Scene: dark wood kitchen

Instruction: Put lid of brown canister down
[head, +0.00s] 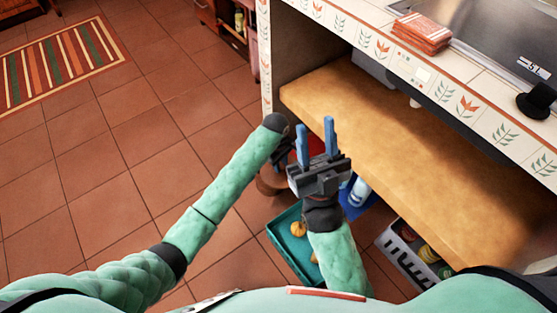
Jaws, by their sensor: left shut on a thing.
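My left arm reaches in from the left and bends down at its dark wrist. The left gripper (282,157) is dark and small, low beside the shelf's left end and partly hidden behind my right gripper. It is shut on a brown rounded thing (269,185), seemingly the brown canister's lid; lid and canister cannot be told apart here. My right gripper (315,124) is above and nearer the camera, its two blue fingers apart and empty.
A wooden shelf (400,150) lies under the tiled counter (468,105). Below are a teal tray (283,258) with orange-yellow items, a white bottle (359,192) on something blue, and a grey crate (398,250). Tiled floor (130,160) at left is clear beyond my arm; a striped rug (60,62) lies there.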

